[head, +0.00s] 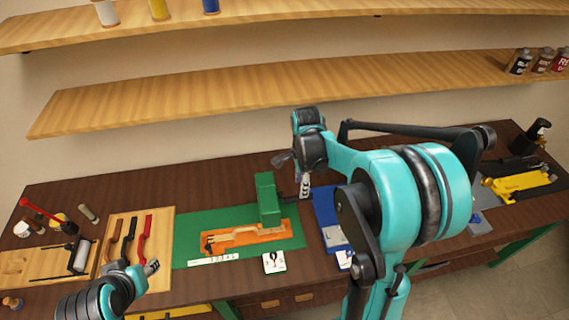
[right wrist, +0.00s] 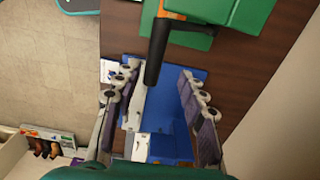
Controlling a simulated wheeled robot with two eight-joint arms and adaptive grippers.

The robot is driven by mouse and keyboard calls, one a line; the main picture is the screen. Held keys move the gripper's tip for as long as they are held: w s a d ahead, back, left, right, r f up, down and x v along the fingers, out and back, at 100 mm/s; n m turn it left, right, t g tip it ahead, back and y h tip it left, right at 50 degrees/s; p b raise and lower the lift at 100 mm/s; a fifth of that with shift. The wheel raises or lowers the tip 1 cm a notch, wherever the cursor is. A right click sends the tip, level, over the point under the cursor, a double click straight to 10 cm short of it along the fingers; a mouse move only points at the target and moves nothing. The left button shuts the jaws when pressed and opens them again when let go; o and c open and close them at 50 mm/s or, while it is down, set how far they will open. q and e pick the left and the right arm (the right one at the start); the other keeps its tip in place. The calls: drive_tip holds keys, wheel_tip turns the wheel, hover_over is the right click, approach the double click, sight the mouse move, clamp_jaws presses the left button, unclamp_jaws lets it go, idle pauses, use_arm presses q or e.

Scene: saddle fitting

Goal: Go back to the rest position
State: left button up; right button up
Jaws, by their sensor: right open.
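My right gripper (head: 304,186) is above the workbench, just right of an upright green block (head: 268,200). In the right wrist view its two fingers (right wrist: 158,72) are spread apart. A dark cylindrical bar from the green fixture (right wrist: 240,12) shows between and beyond the fingertips, over a blue mat (right wrist: 182,85); I cannot tell whether anything touches it. My left gripper (head: 150,268) is low at the left, near the front of the bench; its finger opening is unclear.
An orange-brown wooden piece (head: 245,236) lies on a green mat (head: 190,222). A tool board (head: 110,225) is left of it, with a red hammer (head: 40,212) farther left. Yellow tools (head: 522,183) lie at the right. A shelf (head: 200,98) spans the wall above.

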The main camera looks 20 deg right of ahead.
drive_tip(key=s+a+r+n+t, duration=0.75)
drive_tip(key=s+a+n, duration=0.45)
drive_tip(key=n, duration=0.9)
wheel_tip(320, 180, down, 23)
drive_tip(key=d+b, duration=0.1)
drive_tip(key=b, duration=2.3)
drive_tip(key=shift+s, duration=0.25)
